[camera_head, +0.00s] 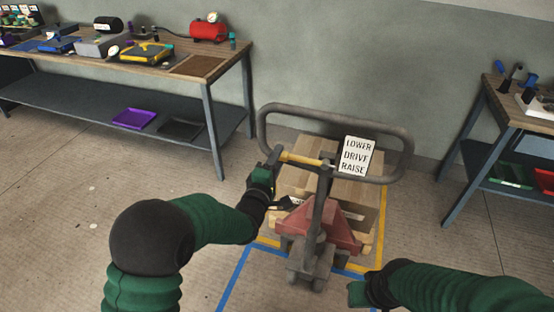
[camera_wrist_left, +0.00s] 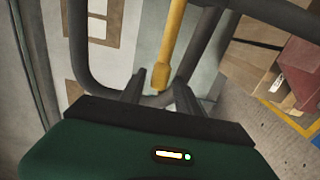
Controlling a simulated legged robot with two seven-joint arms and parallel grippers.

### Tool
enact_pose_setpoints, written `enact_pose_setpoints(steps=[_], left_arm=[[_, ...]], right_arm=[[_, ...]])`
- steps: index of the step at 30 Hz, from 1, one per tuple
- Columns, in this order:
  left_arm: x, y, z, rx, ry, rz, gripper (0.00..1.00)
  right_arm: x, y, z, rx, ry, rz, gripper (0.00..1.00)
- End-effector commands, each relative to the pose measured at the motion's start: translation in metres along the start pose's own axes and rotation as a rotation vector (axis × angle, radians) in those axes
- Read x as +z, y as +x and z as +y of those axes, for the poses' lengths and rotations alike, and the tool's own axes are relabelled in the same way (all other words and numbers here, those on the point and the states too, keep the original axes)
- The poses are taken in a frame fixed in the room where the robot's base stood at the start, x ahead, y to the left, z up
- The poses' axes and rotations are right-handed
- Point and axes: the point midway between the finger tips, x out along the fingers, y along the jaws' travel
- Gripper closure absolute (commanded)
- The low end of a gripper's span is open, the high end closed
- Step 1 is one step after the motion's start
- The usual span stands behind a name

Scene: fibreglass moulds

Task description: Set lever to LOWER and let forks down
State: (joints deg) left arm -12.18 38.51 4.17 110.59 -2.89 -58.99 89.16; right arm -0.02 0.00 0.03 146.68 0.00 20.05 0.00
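The pallet truck has a grey loop handle (camera_head: 330,112) with a sign (camera_head: 355,157) reading LOWER, DRIVE, RAISE. A yellow lever (camera_head: 300,159) sticks out leftward from the handle's stem. My left gripper (camera_head: 267,168) is at the lever's left end. In the left wrist view my left gripper (camera_wrist_left: 160,90) has its fingers apart, with the knobbed end of the yellow lever (camera_wrist_left: 161,76) between or just beyond their tips; contact cannot be told. The forks are hidden under the wooden pallet load. My right gripper (camera_head: 358,292) is low, right of the truck; its fingers are unclear.
The red truck body (camera_head: 318,228) stands before the wooden pallet (camera_head: 298,182), inside yellow and blue floor tape. A workbench (camera_head: 165,66) with tools stands at the back left, another bench (camera_head: 515,120) at the right. The floor at left is clear.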

Motion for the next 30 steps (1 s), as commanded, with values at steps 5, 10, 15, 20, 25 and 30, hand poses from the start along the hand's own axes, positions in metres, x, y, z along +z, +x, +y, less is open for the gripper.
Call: enact_pose_setpoints(steps=[5, 10, 15, 20, 25, 30], left_arm=[[0.0016, 0.0002, -0.0001, 0.000, 0.000, -0.002, 0.86], [0.0015, -0.0002, -0.0003, 0.000, 0.000, -0.004, 1.00], [0.0011, -0.0006, -0.0008, -0.001, 0.000, -0.004, 1.00], [0.0000, -0.0007, -0.0012, -0.002, 0.001, -0.001, 1.00], [-0.0008, -0.0007, -0.0015, -0.003, 0.001, 0.001, 1.00], [-0.0011, -0.0007, -0.0018, -0.004, 0.001, 0.002, 1.00]], right_arm=[[0.0000, 0.0000, 0.0003, 0.000, 0.001, 0.000, 0.64], [0.0000, 0.0000, 0.0003, 0.000, 0.001, 0.000, 0.64], [0.0000, 0.0001, 0.0002, 0.000, 0.001, 0.000, 0.64], [0.0000, 0.0001, 0.0002, 0.000, 0.001, 0.000, 0.64], [0.0001, 0.0001, 0.0003, 0.000, 0.001, 0.000, 0.64], [0.0001, 0.0002, 0.0003, 0.000, 0.001, 0.000, 0.64]])
